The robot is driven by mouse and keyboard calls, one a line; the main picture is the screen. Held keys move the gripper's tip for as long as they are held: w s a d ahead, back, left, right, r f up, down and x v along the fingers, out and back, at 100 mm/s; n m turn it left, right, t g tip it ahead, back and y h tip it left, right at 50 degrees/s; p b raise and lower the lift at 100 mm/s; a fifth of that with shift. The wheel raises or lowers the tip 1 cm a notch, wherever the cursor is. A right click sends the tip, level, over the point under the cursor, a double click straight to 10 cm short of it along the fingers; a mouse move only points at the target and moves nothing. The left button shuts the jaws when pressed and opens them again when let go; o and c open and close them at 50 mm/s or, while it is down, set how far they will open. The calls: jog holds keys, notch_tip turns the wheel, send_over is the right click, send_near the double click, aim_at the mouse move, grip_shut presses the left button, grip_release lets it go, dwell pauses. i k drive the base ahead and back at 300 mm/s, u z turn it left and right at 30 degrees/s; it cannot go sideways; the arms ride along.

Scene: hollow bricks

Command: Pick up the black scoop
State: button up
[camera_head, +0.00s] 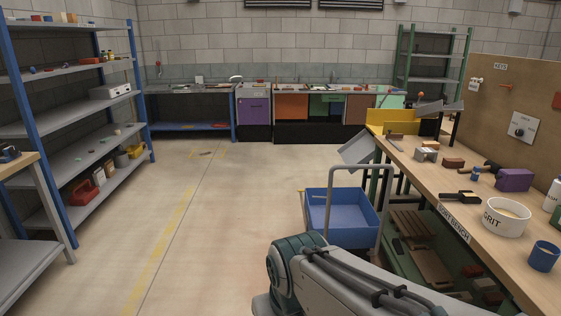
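A small black tool (460,197), which looks like the black scoop, lies on the wooden bench top (440,179) at the right. It lies just behind and left of a white bowl marked GRIT (506,217). Its exact shape is too small to make out for certain. My arm reaches in from the bottom of the picture, in front of the bench and lower than its top. My gripper is not in view.
A blue cart (343,215) stands left of the bench. A purple block (514,180), a blue cup (544,256) and a yellow bin (398,122) are on the bench. Shelving (75,123) lines the left wall. The floor between is clear.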

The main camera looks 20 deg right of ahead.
aim_at(459, 197)
jog(key=z, duration=0.2)
jog(key=i, duration=1.6)
jog(key=z, duration=1.1)
jog(key=i, duration=1.3)
jog(key=z, duration=1.45)
jog(key=i, duration=0.75)
jog(key=z, duration=0.35)
